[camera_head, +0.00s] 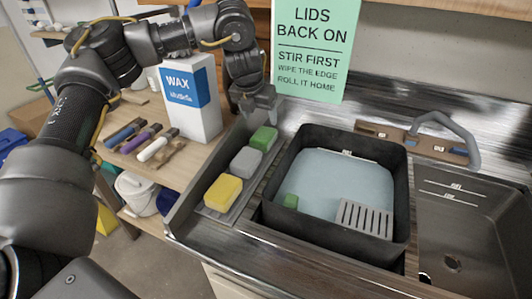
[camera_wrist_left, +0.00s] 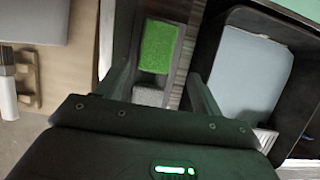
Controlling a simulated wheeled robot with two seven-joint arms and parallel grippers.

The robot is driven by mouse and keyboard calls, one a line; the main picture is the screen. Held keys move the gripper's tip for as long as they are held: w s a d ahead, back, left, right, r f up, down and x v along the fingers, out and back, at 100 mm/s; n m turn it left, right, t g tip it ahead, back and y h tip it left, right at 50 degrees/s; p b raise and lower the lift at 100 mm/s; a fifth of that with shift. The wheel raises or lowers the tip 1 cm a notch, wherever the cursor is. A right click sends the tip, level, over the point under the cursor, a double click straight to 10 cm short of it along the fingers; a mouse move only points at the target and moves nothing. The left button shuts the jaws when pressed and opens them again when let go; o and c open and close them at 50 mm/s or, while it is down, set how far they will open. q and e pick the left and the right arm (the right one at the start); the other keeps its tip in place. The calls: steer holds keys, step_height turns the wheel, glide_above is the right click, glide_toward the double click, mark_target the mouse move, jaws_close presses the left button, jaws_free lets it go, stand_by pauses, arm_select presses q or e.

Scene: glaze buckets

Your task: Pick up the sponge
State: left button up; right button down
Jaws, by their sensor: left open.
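Three block-shaped sponges lie in a row on a narrow metal ledge left of the basin: a green sponge (camera_head: 263,138) at the back, a grey sponge (camera_head: 246,161) in the middle and a yellow sponge (camera_head: 223,191) in front. My left gripper (camera_head: 259,104) points down above the green sponge. In the left wrist view the green sponge (camera_wrist_left: 160,46) shows beyond and between the open, empty fingers (camera_wrist_left: 160,88). The grey sponge (camera_wrist_left: 148,96) is partly hidden there by the gripper body. My right gripper is not in view.
A wax box (camera_head: 203,105) and several brushes stand or lie on the left table. A sink (camera_head: 475,215) is at right.

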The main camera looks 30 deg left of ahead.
mark_target(263, 134)
arm_select(q)
steer(key=shift+s+f, duration=0.1)
steer(key=shift+f, duration=0.1)
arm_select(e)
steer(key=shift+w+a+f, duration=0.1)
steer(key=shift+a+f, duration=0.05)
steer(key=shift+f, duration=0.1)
arm_select(q)
steer(key=shift+f, duration=0.1)
steer(key=x, duration=0.4)
steer(key=shift+w+f+p, duration=0.25)
steer(key=shift+f+p, duration=0.05)
steer(key=shift+p, duration=0.05)
steer(key=shift+w+f, duration=0.1)
steer(key=shift+f, duration=0.25)
steer(key=shift+w+a+f, duration=0.1)
steer(key=shift+w+f, duration=0.05)
steer(key=shift+f, duration=0.1)
steer(key=p+x, duration=0.1)
steer(key=x, duration=0.3)
steer(key=shift+w+a+f+p, duration=0.15)
steer(key=shift+w+a+p, duration=0.1)
steer(key=shift+p, duration=0.1)
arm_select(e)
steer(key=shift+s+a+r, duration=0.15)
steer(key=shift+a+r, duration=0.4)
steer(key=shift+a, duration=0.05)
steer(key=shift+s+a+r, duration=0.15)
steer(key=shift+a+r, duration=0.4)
